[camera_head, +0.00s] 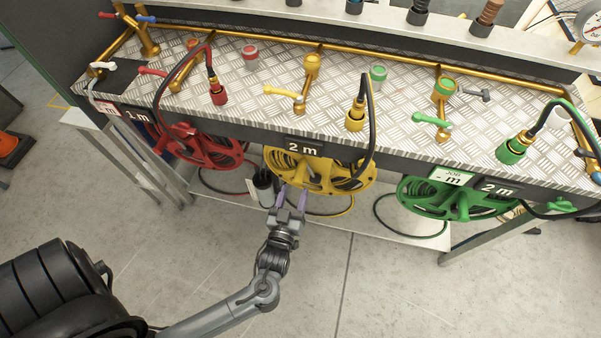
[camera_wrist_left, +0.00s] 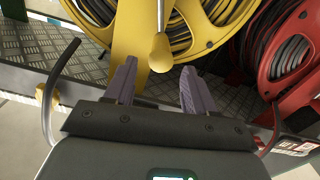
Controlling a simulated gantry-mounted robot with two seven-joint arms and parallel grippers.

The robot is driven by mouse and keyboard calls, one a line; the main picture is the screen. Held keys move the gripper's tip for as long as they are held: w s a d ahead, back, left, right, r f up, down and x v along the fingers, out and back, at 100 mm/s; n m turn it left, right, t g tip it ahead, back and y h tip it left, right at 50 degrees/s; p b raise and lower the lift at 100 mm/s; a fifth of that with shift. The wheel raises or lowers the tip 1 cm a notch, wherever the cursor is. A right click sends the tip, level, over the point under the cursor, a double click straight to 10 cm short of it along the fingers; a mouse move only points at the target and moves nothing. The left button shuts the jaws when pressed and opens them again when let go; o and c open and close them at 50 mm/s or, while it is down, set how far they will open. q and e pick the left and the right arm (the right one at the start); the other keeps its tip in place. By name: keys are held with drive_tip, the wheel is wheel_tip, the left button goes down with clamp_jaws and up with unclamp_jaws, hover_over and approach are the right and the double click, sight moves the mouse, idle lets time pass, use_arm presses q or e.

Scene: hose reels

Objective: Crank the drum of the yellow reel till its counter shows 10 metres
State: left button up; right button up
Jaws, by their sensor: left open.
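The yellow reel (camera_head: 338,178) hangs below the front edge of the bench, and its counter (camera_head: 303,148) reads 2 m. My left gripper (camera_head: 292,192) is open, just in front of the lower left part of this reel. In the left wrist view the reel (camera_wrist_left: 204,25) fills the top, and its crank handle (camera_wrist_left: 160,50) points toward me. The handle's end lies at the gap between the open fingertips (camera_wrist_left: 157,72). I see no finger closed on it, and cannot tell whether they touch. My right gripper is not in view.
The red reel (camera_head: 203,147) hangs to the left, with a sign reading 1 m, and the green reel (camera_head: 455,198) to the right, with one reading 2 m. The floor in front is open.

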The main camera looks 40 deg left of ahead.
sight(304, 160)
use_arm(q)
drive_tip(key=b+x, duration=0.2)
drive_tip(key=x, duration=0.6)
drive_tip(key=shift+w+a, duration=0.15)
drive_tip(key=shift+w, duration=0.1)
drive_tip(key=shift+c, duration=0.3)
clamp_jaws()
